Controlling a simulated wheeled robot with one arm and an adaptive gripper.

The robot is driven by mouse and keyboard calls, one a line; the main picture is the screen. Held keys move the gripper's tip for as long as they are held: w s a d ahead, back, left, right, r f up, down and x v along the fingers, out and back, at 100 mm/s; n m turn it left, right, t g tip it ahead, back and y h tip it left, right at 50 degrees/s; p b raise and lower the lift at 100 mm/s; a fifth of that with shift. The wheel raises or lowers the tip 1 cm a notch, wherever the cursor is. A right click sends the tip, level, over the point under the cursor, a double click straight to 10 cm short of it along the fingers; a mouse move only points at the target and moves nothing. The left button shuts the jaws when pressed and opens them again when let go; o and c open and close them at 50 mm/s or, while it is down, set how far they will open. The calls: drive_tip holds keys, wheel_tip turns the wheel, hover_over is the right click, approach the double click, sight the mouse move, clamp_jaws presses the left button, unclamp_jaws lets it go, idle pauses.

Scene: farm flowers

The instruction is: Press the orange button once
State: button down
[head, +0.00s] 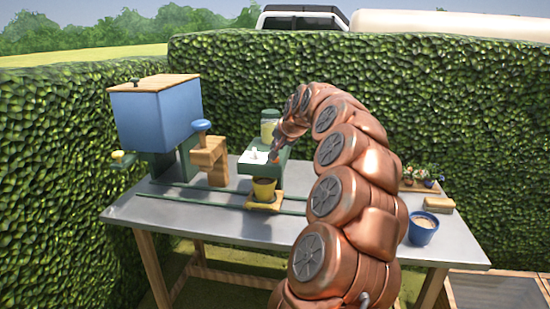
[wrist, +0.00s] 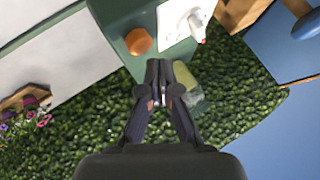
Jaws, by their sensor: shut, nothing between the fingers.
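The orange button (wrist: 138,41) is a round knob on a dark green box (wrist: 118,20) in the wrist view. It sits just above and to the left of my fingertips. My gripper (wrist: 159,64) is shut and empty, with its fingers together and a visible gap to the button. In the head view my gripper (head: 276,152) hangs at the green box (head: 277,160), beside its white panel (head: 253,162). I cannot clearly pick out the button in the head view, where my arm and gripper crowd that spot.
A glass jar (head: 269,126) stands on the box. A yellow pot (head: 264,188) sits in front on a wooden carriage. To the left are a blue hopper (head: 158,118) and a blue-knobbed wooden post (head: 210,158). A blue pot (head: 422,230) stands right on the grey table (head: 330,243). Hedges surround it.

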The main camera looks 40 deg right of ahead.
idle(0.4)
drive_tip(key=shift+f+b, duration=0.45)
drive_tip(key=shift+f+b, duration=0.4)
drive_tip(key=shift+f, duration=0.2)
idle(0.9)
drive_tip(key=shift+r, duration=0.15)
drive_tip(key=shift+r+p, duration=0.35)
drive_tip(key=shift+r, duration=0.55)
drive_tip(key=shift+r, duration=0.15)
drive_tip(key=shift+r+p, duration=0.95)
drive_tip(key=shift+r, duration=1.4)
